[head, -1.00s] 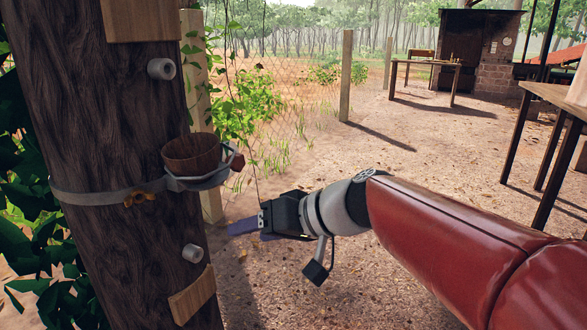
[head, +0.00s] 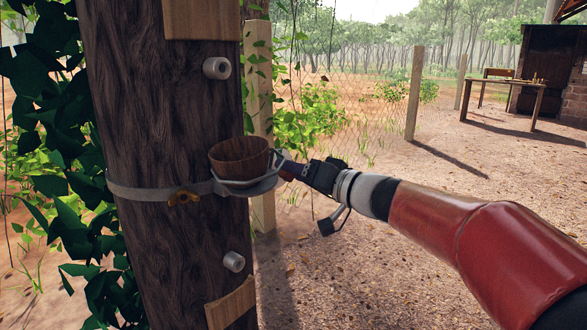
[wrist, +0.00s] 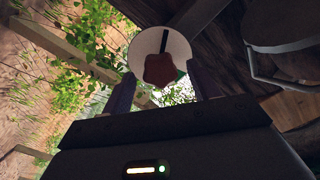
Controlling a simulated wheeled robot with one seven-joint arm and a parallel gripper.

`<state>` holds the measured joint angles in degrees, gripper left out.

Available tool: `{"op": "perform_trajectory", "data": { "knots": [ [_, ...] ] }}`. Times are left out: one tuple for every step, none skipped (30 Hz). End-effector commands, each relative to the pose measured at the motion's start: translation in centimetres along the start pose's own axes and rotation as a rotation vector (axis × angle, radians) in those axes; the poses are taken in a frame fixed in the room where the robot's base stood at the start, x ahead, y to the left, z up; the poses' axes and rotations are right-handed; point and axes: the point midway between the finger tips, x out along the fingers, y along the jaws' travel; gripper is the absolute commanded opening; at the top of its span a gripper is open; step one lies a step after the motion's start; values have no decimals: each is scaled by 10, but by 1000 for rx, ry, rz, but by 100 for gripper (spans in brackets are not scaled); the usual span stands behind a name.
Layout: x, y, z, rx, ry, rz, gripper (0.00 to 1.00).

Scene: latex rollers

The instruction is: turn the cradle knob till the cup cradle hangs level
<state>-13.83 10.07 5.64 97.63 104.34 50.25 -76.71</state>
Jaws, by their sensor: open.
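A brown cup (head: 238,160) sits in a grey cradle (head: 252,187) on the trunk's side. The cup's rim looks slightly higher on the right in the head view; I cannot tell how far the cradle is from level. In the wrist view, the red-brown cradle knob (wrist: 160,71) stands in front of a white disc (wrist: 146,47) with a black line. My gripper (wrist: 163,88) is open, with its fingers on either side of the knob's near end; I see no clear contact. In the head view, my gripper (head: 287,168) reaches the cradle's right end and hides the knob.
The tree trunk (head: 150,120) carries a grey strap (head: 145,192) with a brass wing nut (head: 184,198), two pale pegs (head: 217,68) (head: 234,261) and wooden plates (head: 202,18). A wire fence with posts (head: 414,95) stands behind.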

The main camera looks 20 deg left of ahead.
Motion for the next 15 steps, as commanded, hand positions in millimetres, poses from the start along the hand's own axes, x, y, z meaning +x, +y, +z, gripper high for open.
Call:
{"op": "perform_trajectory", "data": {
  "knots": [
    [6,0,-1,1,-1,0,60],
    [8,0,0,1,-1,0,60],
    [10,0,0,1,-1,0,60],
    [12,0,0,1,0,0,60],
    [13,0,0,1,0,0,60],
    [14,0,0,1,0,0,60],
    [14,0,0,1,0,0,60],
    [14,0,0,0,0,0,60],
    [14,0,0,0,0,0,60],
    [14,0,0,0,0,0,60],
    [14,0,0,0,0,0,60],
    [14,0,0,0,0,0,60],
    [14,0,0,0,0,0,59],
    [14,0,0,0,0,0,55],
    [14,0,0,0,0,0,49]
  ]
}}
